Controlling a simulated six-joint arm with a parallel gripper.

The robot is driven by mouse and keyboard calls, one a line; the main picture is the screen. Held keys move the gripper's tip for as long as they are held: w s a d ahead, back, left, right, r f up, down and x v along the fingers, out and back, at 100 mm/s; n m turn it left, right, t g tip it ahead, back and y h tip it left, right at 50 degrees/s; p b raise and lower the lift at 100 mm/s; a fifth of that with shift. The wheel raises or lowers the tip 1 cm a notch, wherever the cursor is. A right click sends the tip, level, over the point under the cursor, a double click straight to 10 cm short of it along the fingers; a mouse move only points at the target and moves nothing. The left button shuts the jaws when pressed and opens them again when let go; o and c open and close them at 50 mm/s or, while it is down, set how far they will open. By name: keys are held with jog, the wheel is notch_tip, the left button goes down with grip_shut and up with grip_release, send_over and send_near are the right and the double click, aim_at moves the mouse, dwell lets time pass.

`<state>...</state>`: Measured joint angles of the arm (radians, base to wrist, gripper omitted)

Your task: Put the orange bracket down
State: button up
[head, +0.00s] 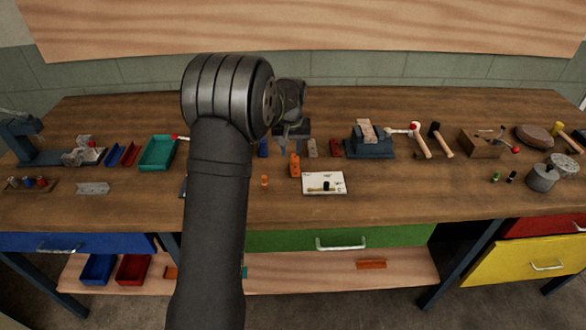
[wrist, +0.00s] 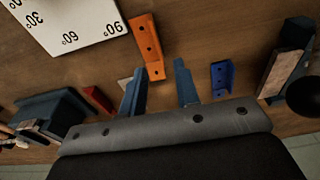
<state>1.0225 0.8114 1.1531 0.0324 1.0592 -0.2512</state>
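The orange bracket (head: 294,165) lies on the wooden bench, left of the white card, with dark holes along its face. It also shows in the wrist view (wrist: 148,45), just ahead of my fingers. My gripper (wrist: 158,68) is open, with a clear gap between its two blue-grey fingers. The near end of the bracket appears close to the left fingertip in the wrist view; I cannot tell whether they touch. In the head view my gripper (head: 284,136) is above the bench behind the bracket, partly hidden by my arm.
The white card (head: 323,190) with printed numbers lies beside the bracket. A blue bracket (wrist: 222,78), a red bracket (wrist: 98,100) and a grey bracket (head: 312,148) lie nearby. A blue block fixture (head: 370,150) stands to the right. The bench front is mostly clear.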

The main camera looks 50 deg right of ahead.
aim_at(295, 167)
jog(key=f, duration=0.4)
jog(key=shift+w+d+f, duration=0.25)
jog(key=shift+f, duration=0.15)
jog(key=shift+c, duration=0.4)
grip_shut()
jog(key=shift+r, duration=0.1)
